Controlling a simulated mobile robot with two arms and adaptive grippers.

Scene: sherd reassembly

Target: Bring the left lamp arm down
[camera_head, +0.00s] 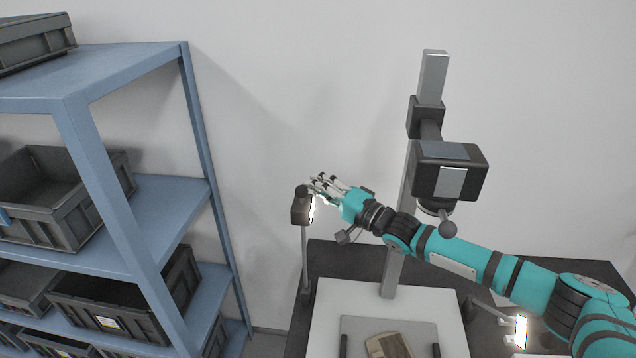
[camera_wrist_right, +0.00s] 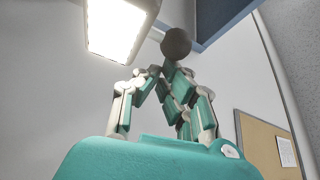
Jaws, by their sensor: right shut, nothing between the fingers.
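The left lamp head (camera_head: 299,210) is dark with a lit white panel and sits raised at the top of a thin grey arm (camera_head: 305,262). In the right wrist view its lit panel (camera_wrist_right: 118,25) fills the upper left, with a round dark knob (camera_wrist_right: 176,43) beside it. My right gripper (camera_head: 318,186) reaches across from the right and is at the lamp head's upper side. In the right wrist view the shut fingertips (camera_wrist_right: 155,72) are just below the knob, with nothing seen between them. I cannot tell whether they touch it. My left gripper is not in view.
A copy stand with a camera (camera_head: 447,176) on a grey column rises behind my right arm. A second lit lamp (camera_head: 520,332) is low at the right. A sherd (camera_head: 389,345) lies on the white base (camera_head: 333,300). A blue shelf (camera_head: 150,205) with grey crates stands left.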

